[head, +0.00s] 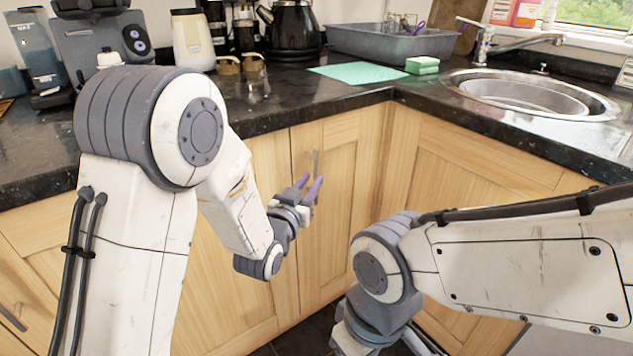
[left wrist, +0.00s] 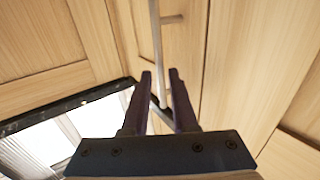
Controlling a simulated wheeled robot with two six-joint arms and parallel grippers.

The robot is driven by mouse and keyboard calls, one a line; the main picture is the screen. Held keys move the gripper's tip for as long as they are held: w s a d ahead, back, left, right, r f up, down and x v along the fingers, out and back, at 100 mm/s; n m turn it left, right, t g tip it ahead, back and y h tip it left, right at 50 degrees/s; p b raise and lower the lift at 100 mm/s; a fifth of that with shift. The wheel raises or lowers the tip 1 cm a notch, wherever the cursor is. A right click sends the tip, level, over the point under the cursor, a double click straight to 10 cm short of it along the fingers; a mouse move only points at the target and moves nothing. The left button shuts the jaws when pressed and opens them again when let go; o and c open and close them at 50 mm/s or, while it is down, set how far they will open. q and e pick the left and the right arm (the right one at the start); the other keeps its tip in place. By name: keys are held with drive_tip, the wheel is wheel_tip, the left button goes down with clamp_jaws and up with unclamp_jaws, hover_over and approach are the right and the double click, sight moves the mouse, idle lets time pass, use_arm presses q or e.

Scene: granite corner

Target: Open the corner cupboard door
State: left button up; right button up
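The wooden corner cupboard door (head: 340,215) is at the inner corner below the worktop and looks closed. Its slim metal bar handle (head: 315,162) stands upright near the door's upper left edge. My left gripper (head: 311,184) is in front of the door, just below the handle in the head view. Its purple fingers are open. In the left wrist view the handle (left wrist: 156,45) runs down to between the open fingers (left wrist: 160,73), with gaps showing beside it. I cannot tell how far the fingers reach around it. My right gripper is out of view.
A dark granite worktop (head: 365,92) overhangs the doors. A kettle (head: 293,28), a grey basin (head: 390,42), a green cloth (head: 357,73) and a sink (head: 530,95) are on it. My right arm's elbow is low, close to the corner doors.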

sight(315, 176)
use_arm(q)
drive_tip(key=shift+x, duration=1.95)
clamp_jaws()
